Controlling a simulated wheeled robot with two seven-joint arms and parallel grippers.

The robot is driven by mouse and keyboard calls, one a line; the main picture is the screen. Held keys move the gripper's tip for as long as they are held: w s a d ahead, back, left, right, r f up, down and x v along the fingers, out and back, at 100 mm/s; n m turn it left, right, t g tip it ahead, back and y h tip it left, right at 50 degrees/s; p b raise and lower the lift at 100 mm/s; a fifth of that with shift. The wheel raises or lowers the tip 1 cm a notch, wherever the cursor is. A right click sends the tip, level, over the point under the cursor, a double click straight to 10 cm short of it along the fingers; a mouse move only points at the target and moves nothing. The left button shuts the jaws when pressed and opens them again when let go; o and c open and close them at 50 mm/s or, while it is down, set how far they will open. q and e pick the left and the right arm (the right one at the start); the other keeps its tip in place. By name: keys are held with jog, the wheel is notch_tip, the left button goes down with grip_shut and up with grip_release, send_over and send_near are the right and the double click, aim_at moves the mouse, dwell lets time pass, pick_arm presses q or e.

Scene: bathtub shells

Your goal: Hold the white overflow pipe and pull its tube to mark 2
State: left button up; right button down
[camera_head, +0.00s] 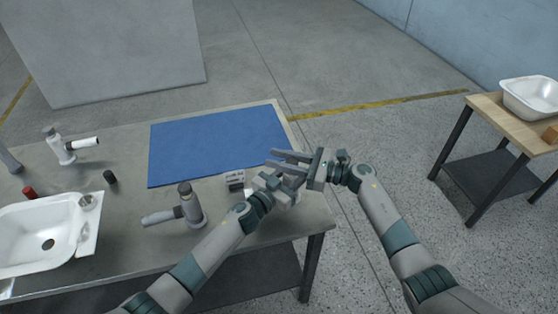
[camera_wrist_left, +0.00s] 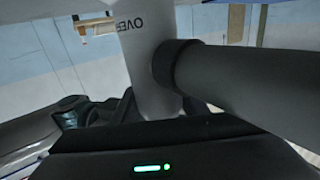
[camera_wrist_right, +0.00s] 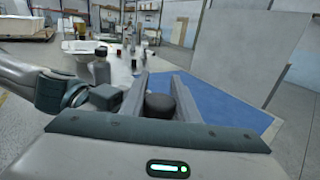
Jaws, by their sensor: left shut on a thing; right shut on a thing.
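The white overflow pipe (camera_wrist_left: 145,60) shows in the left wrist view, with the letters "OVER" on its body. A dark collar (camera_wrist_left: 166,65) and a thick dark grey tube (camera_wrist_left: 250,85) run from it to the right. My left gripper (camera_head: 294,176) is shut on the pipe; its fingers are mostly hidden there. My right gripper (camera_head: 273,160) is close above and beside it, fingers pointing left. In the right wrist view a dark round end (camera_wrist_right: 160,105) sits between its fingers, and it is shut on this part. The head view mostly hides the pipe, and no mark is readable.
A blue mat (camera_head: 215,143) covers the back right of the table. A small marked block (camera_head: 235,179) and a grey pipe fitting (camera_head: 190,207) stand left of my grippers. A white basin (camera_head: 35,240) and another fitting (camera_head: 66,148) are further left. A wooden side table (camera_head: 490,105) stands right.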

notch_tip(320, 180, up, 4)
jog(key=shift+f, duration=0.25)
jog(key=c, duration=1.3)
grip_release()
jog(key=shift+c, duration=0.2)
jog(key=shift+d, duration=0.15)
jog(key=v, duration=1.2)
